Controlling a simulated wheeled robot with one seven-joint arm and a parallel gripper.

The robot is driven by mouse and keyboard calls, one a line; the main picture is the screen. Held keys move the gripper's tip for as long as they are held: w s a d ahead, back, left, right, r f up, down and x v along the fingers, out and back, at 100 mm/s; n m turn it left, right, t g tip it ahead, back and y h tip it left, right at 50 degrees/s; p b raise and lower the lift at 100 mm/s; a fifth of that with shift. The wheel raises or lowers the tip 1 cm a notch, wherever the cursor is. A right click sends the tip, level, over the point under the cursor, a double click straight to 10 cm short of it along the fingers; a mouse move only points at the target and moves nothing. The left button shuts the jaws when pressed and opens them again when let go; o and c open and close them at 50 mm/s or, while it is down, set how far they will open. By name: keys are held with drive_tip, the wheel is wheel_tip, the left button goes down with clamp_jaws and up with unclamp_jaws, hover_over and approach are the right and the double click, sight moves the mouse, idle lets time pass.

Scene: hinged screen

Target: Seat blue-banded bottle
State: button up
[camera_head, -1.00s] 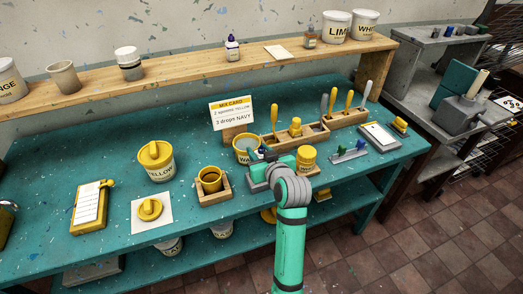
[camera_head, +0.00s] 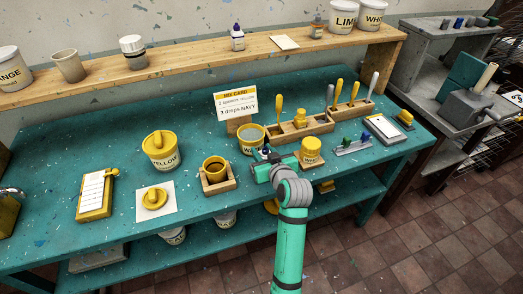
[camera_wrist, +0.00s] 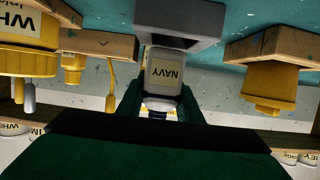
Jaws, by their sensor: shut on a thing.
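A small pale bottle labelled NAVY (camera_wrist: 165,75) stands between the green fingers of my gripper (camera_wrist: 160,95) in the wrist view, which is upside down. Its dark top (camera_head: 265,153) shows above my gripper (camera_head: 264,168) in the head view. My gripper is shut on the bottle. A grey block (camera_wrist: 178,30) with a recess lies at the bottle's base end. I cannot tell whether the bottle rests in it. The blue band is not clearly visible; the bottle's lower part is hidden by my gripper in the head view.
A yellow cup in a wooden cradle (camera_head: 216,188) is left of my gripper. Another dark-capped bottle (camera_head: 237,40) stands on the shelf.

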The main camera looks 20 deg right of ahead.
drive_tip(key=shift+s, duration=0.15)
drive_tip(key=shift+a, duration=0.45)
drive_tip(key=shift+d, duration=0.15)
drive_tip(key=shift+w+d, duration=0.25)
drive_tip(key=shift+f, duration=0.6)
drive_tip(key=shift+r, duration=0.1)
drive_tip(key=shift+r, duration=0.2)
idle(0.4)
